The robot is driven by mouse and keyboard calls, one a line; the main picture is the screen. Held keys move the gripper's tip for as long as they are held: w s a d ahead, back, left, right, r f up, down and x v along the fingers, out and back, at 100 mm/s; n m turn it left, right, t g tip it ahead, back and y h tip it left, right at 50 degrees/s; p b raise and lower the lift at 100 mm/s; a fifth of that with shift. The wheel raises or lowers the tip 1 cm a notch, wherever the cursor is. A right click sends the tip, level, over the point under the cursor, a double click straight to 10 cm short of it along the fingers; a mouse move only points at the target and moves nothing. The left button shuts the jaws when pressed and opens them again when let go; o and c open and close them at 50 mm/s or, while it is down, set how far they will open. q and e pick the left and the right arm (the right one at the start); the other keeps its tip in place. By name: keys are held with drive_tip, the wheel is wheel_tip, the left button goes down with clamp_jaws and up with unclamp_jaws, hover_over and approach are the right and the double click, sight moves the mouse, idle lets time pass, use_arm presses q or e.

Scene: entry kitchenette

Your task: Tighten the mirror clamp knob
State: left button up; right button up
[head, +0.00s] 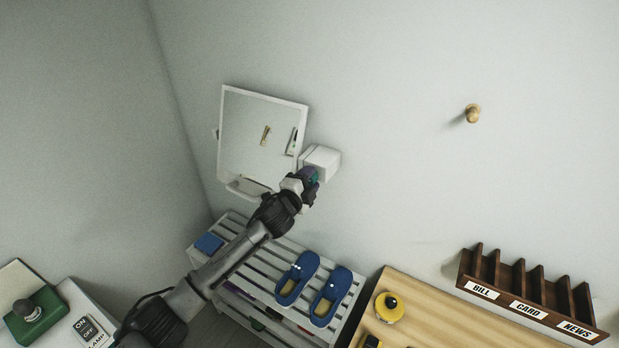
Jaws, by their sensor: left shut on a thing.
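A white-framed mirror (257,135) hangs on the wall left of centre, slightly tilted. A white box-shaped mount (322,160) sticks out from the wall at its right edge. My left gripper (308,181) is at the lower front of this mount, shut on what looks like the clamp knob. A small teal and purple patch shows at the fingers; the knob itself is mostly hidden by the gripper. My right gripper is not in view.
Below stands a white slatted rack (262,270) with blue shoes (297,278) and a blue item (208,243). A wooden table (430,325) with a yellow round object (389,307) and a labelled letter rack (525,300) are at right. A wall peg (472,113) is upper right.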

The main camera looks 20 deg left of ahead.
use_arm(q)
drive_tip(key=shift+r+m, duration=0.1)
drive_tip(key=shift+m, duration=1.5)
drive_tip(key=shift+p, duration=0.3)
drive_tip(key=o, duration=0.9)
drive_tip(key=shift+s, duration=0.1)
drive_tip(key=shift+s+a+b, duration=0.45)
drive_tip(key=shift+s, duration=1.8)
drive_tip(key=shift+s+a+b, duration=0.45)
drive_tip(key=shift+s+b, duration=0.05)
drive_tip(key=shift+s, duration=1.75)
drive_tip(key=shift+s+a+b, duration=0.45)
drive_tip(key=shift+s, duration=1.8)
